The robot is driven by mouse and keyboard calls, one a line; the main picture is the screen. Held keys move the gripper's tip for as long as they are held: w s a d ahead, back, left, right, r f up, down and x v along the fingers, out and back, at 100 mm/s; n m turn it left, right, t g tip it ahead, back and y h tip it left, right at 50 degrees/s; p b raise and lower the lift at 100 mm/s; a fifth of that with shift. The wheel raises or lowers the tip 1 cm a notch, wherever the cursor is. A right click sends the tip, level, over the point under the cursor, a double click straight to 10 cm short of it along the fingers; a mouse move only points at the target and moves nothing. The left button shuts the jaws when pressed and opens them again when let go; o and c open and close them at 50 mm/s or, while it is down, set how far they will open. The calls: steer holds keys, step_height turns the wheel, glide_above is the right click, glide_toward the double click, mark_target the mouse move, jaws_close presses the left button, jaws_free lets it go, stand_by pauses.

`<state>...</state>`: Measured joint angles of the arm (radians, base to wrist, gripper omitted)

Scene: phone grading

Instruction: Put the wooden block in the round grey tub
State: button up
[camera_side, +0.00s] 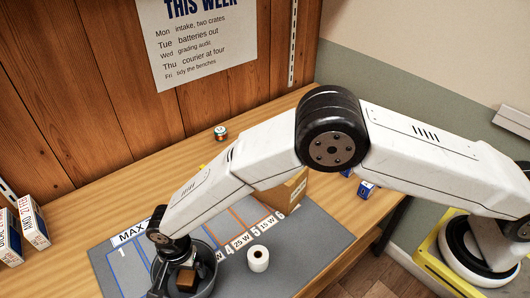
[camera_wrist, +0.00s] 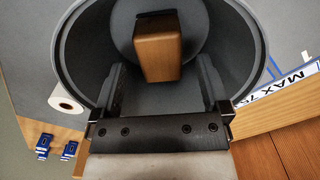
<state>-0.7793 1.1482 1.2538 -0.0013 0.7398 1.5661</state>
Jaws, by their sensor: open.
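The wooden block (camera_wrist: 160,52) is inside the round grey tub (camera_wrist: 72,60), over its floor in the wrist view. The block (camera_side: 187,279) also shows within the tub's rim (camera_side: 212,262) near the bottom of the side view. My gripper (camera_wrist: 160,68) is open, with one finger on each side of the block's near end and gaps between. Its fingers reach into the tub's mouth. In the side view my wrist hides part of the tub's left side. I cannot tell exactly how the block's underside rests.
The tub stands on a grey mat (camera_side: 320,262) with marked lanes. A white roll (camera_side: 258,258) stands right of the tub. White boxes (camera_side: 33,222) stand at the left.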

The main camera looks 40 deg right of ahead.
mark_target(187, 273)
step_height(187, 273, up, 9)
stand_by(0.5)
stand_by(0.4)
steer(key=w+d+r+n+t, duration=0.15)
steer(key=d+r, duration=0.25)
steer(key=d, duration=0.7)
steer(key=d+r+n, duration=0.3)
steer(key=d, duration=0.9)
steer(key=s+d+r+n+t, duration=0.1)
steer(key=s+d+n, duration=0.3)
steer(key=s+d, duration=0.8)
steer(key=d+r, duration=0.1)
steer(key=d, duration=0.3)
steer(key=shift+s, duration=0.4)
